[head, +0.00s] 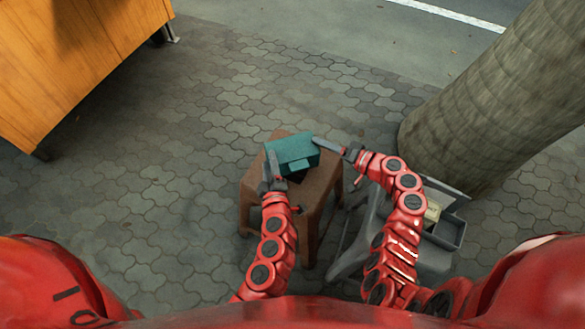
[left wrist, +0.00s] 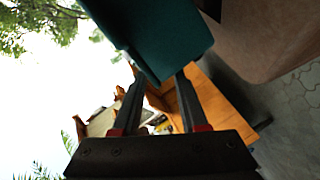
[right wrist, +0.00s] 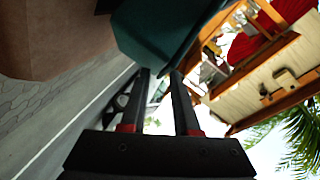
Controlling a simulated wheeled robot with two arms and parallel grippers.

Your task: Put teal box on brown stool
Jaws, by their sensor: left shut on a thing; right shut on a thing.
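The teal box (head: 291,156) is over the top of the brown stool (head: 318,190), towards its far side. My left gripper (head: 272,165) is shut on the box's left side, and my right gripper (head: 325,146) is shut on its right side. The box fills the top of the left wrist view (left wrist: 165,35) and of the right wrist view (right wrist: 165,30), at the fingertips. The stool's brown surface shows beside it in the left wrist view (left wrist: 265,35) and the right wrist view (right wrist: 55,35). I cannot tell whether the box's underside touches the stool.
A grey stool (head: 360,245) with a grey open tray (head: 448,232) holding a small yellowish thing (head: 432,212) stands just right of the brown stool, under my right arm. A thick tree trunk (head: 490,110) rises behind it. An orange wooden counter (head: 65,65) is far left. Paving on the left is clear.

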